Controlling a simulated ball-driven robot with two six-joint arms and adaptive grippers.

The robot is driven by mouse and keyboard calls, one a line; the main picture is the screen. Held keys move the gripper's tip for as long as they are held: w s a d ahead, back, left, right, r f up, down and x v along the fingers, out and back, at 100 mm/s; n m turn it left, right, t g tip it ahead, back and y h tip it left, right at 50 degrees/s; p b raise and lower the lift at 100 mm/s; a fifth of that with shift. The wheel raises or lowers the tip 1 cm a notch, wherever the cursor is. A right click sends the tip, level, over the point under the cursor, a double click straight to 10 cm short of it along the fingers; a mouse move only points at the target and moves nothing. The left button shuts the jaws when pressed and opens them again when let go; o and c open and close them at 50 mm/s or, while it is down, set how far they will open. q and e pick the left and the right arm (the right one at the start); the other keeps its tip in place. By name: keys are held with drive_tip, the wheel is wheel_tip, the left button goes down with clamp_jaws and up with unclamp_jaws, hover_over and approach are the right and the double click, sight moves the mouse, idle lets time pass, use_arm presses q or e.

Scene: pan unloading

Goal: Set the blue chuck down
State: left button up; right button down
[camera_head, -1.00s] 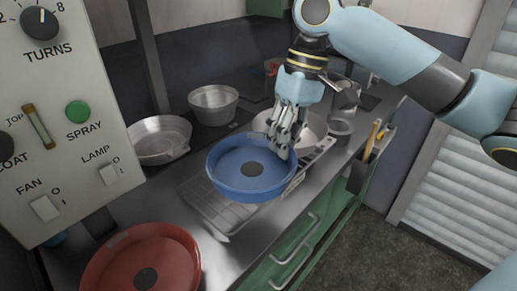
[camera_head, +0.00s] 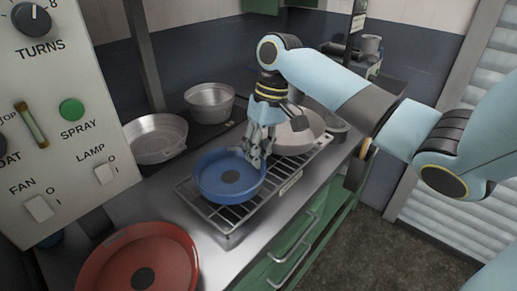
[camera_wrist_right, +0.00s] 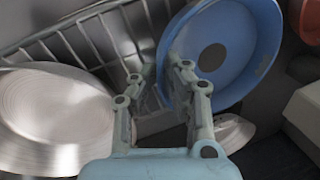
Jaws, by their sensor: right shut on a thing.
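The blue chuck (camera_head: 215,187) is a shallow round dish with a dark centre disc. It sits low over the wire rack (camera_head: 233,219), roughly level; I cannot tell whether its underside touches the bars. My right gripper (camera_head: 256,158) is shut on the chuck's right-hand rim, with the arm coming in from the right. In the right wrist view, the chuck (camera_wrist_right: 235,30) is at the upper right and my right gripper's fingers (camera_wrist_right: 160,78) meet at its near edge, hiding part of the rim. My left gripper is not in view.
A silver pan (camera_head: 306,128) lies behind the gripper on the rack. Two metal pans (camera_head: 209,101) (camera_head: 156,139) stand at the back left. A red dish (camera_head: 120,262) is at the front left. A control panel (camera_head: 60,120) blocks the left side. The counter's front edge borders green drawers (camera_head: 290,250).

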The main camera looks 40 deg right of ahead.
drive_tip(key=c, duration=1.4)
unclamp_jaws()
drive_tip(key=shift+r, duration=0.1)
drive_tip(key=v, duration=1.2)
